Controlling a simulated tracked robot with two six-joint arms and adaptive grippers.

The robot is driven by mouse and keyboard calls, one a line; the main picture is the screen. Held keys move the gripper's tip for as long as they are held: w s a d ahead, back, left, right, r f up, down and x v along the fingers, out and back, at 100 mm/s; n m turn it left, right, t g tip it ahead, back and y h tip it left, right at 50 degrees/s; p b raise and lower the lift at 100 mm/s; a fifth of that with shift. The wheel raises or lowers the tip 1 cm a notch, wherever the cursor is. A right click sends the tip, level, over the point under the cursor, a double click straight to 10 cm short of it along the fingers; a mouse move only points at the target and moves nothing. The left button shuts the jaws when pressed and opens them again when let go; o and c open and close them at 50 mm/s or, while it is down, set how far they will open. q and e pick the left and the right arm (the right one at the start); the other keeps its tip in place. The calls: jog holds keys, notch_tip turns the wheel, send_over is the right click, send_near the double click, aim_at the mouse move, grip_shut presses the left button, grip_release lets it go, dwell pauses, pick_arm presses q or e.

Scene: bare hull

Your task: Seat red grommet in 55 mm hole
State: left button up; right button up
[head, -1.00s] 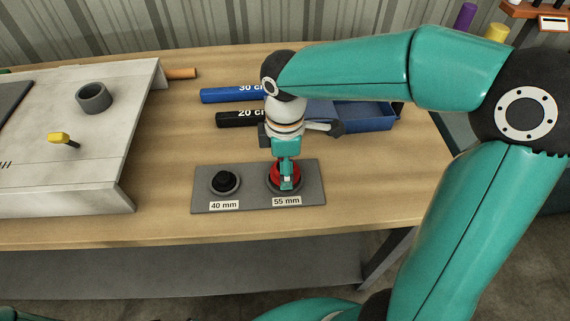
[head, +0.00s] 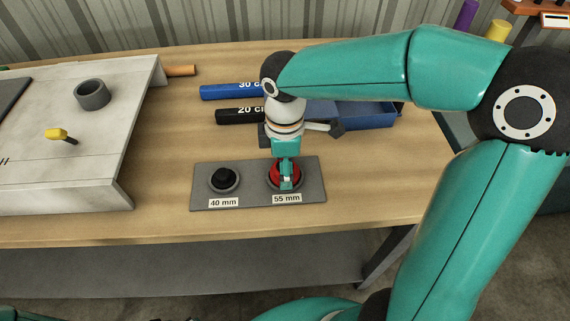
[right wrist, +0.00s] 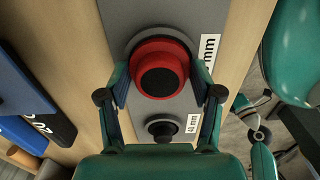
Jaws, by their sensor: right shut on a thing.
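The red grommet (head: 281,175) is at the 55 mm hole of the grey plate (head: 253,200), between my right gripper's fingers. In the right wrist view the red grommet (right wrist: 146,60) has a dark centre and sits over the grey ring around the hole (right wrist: 139,36). My right gripper (head: 287,178) points down from above and is shut on the grommet; its fingers flank it in the right wrist view (right wrist: 161,78). How deep the grommet sits in the hole cannot be told. My left gripper is not in view.
A black grommet (head: 224,179) sits at the 40 mm hole, just left. Behind are a blue tube (head: 228,92), a black tube (head: 238,116) and a blue tray (head: 365,115). A pale hull panel (head: 100,160) with a grey collar (head: 93,94) and a yellow-headed part (head: 58,134) stands at left.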

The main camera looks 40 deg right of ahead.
jog(key=shift+f, duration=0.35)
jog(key=o, duration=1)
jog(key=shift+r, duration=0.1)
notch_tip(320, 180, up, 12)
jog(key=shift+f, duration=0.15)
dwell(0.5)
